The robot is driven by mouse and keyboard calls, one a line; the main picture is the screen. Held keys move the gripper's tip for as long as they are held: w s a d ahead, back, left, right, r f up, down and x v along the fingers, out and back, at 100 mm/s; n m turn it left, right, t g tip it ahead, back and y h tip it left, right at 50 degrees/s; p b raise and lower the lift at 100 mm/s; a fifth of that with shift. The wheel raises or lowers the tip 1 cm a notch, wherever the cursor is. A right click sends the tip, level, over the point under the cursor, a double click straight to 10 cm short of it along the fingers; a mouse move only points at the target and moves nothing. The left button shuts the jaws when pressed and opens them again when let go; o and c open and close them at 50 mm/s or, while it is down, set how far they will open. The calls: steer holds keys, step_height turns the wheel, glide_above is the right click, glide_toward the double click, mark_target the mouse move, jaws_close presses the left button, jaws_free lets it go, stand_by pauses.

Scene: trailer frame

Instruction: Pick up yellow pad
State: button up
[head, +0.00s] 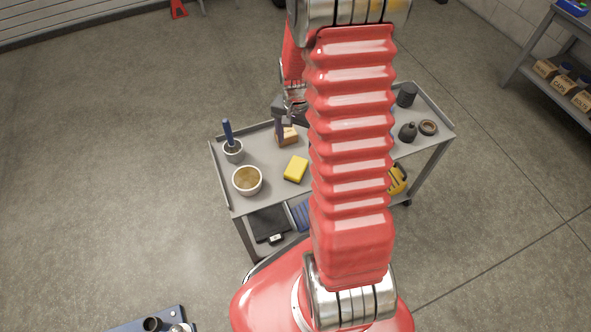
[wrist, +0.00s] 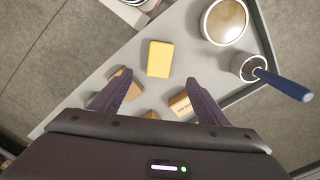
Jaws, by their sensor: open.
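The yellow pad (head: 296,169) lies flat on the top shelf of the grey cart (head: 223,188), near its front edge. In the wrist view the yellow pad (wrist: 160,59) is beyond my fingertips, clear of both, with nothing covering it. My gripper (wrist: 167,84) is open, with its two dark fingers apart and no object held. In the head view my gripper (head: 283,125) is above the cart near a brown box, behind the pad. My red arm hides the middle of the cart.
A cup of brown contents (head: 247,181) and a cup with a blue-handled tool (head: 233,147) stand left of the pad. A brown box (head: 288,138) is behind it. A black bottle (head: 408,132), a dark cylinder (head: 407,95) and a ring (head: 428,127) stand at the right.

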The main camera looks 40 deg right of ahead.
glide_above(296, 167)
steer(key=shift+f, duration=4.05)
steer(key=shift+a, duration=0.1)
steer(key=shift+f, duration=2.6)
steer(key=shift+c, duration=0.6)
steer(key=c, duration=1.1)
step_height(296, 167, up, 10)
